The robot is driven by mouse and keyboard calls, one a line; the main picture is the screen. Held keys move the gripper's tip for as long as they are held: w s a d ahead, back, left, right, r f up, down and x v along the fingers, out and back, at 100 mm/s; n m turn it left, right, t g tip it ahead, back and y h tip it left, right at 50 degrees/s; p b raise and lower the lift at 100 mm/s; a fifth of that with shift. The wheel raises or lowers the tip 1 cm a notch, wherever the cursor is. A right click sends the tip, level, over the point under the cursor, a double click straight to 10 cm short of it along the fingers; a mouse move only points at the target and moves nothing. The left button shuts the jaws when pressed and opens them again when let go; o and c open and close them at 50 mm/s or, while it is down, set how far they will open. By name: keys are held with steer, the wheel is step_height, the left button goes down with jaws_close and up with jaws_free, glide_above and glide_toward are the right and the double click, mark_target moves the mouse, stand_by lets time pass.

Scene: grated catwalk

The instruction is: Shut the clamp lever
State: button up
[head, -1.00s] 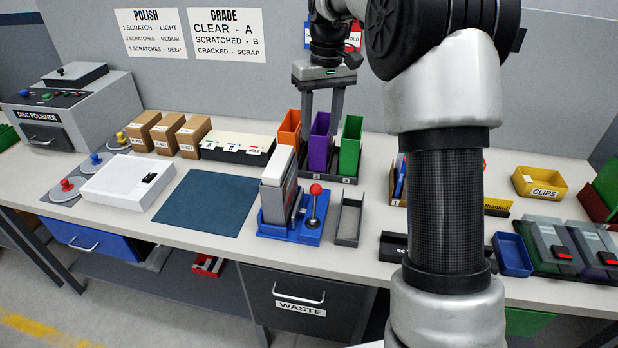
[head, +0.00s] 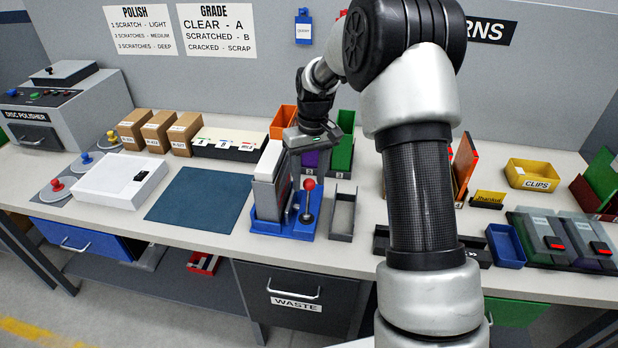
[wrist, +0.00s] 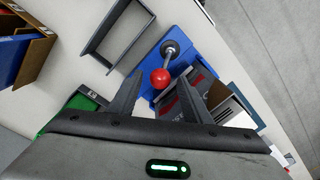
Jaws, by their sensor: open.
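The clamp lever (head: 307,206) is a thin metal rod with a red ball knob, standing roughly upright on a blue base (head: 290,232). Grey and white upright slabs (head: 268,182) stand on the same base, just left of the lever. My gripper (head: 309,172) is open, pointing down over the lever. In the wrist view my gripper (wrist: 160,92) has its fingers apart, with the red knob (wrist: 160,78) showing between and just past the fingertips. I cannot tell whether a finger touches the knob. The right finger overlaps the slabs in that view.
A narrow grey tray (head: 342,215) stands right of the blue base. A dark blue mat (head: 200,200) lies flat to its left. Orange, purple and green bins (head: 342,152) stand behind. A yellow clips tray (head: 532,174) is far right.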

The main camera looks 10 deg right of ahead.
steer(key=shift+f, duration=0.15)
steer(key=c, duration=1)
steer(key=shift+s+b, duration=0.15)
steer(key=shift+b, duration=0.35)
steer(key=s+t+b, duration=0.1)
steer(key=b, duration=0.1)
steer(key=s+a+t+h+b, duration=0.1)
steer(key=b, duration=0.2)
steer(key=shift+f+t, duration=0.1)
steer(key=shift+t, duration=0.2)
steer(key=s+a+t+b, duration=0.1)
steer(key=s+b, duration=0.1)
steer(key=b, duration=0.3)
steer(key=s+t+h+b, duration=0.1)
steer(key=s+b, duration=0.1)
steer(key=b, duration=0.2)
steer(key=s+a+t+b, duration=0.1)
steer(key=s+t+b, duration=0.1)
steer(key=b, duration=0.3)
steer(key=shift+s+a+f+h+b, duration=0.2)
steer(key=shift+a+h+b, duration=0.1)
steer(key=shift+h+b, duration=0.1)
